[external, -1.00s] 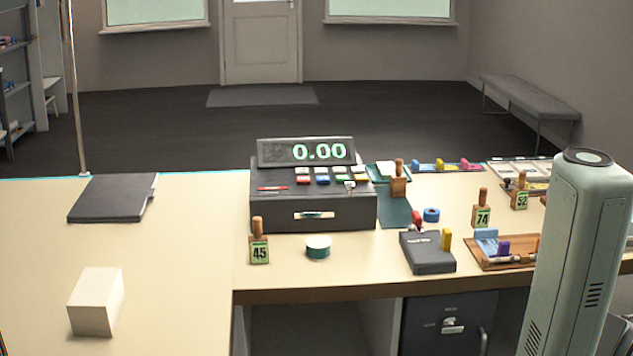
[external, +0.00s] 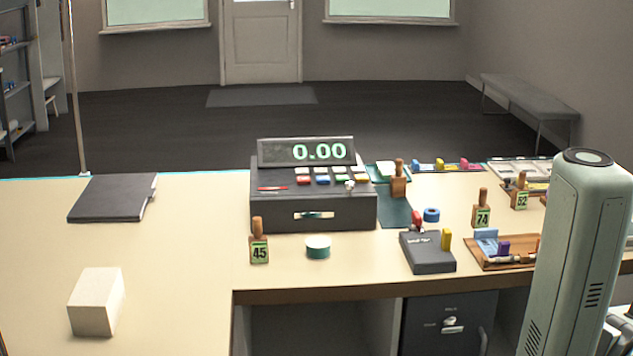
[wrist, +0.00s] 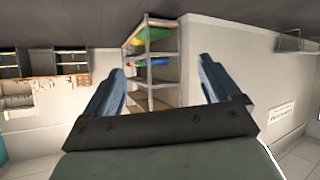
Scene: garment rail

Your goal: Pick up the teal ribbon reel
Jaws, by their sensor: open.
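The teal ribbon reel (external: 318,247) is a short round reel with a pale top and teal side. It lies flat on the counter (external: 190,240) in front of the cash register, near the counter's front edge. My gripper (wrist: 160,78) shows only in the wrist view, with its two fingers spread apart and nothing between them. The wrist view looks out at shelves and a wall, so the reel is not seen there. My arm stands at the right of the external view, well away from the reel.
The wooden-handled stamp marked 45 (external: 259,243) stands just left of the reel. The cash register (external: 312,208) is behind it. A dark box (external: 428,254) and a blue roll (external: 431,214) are to the right. A white block (external: 95,302) sits front left.

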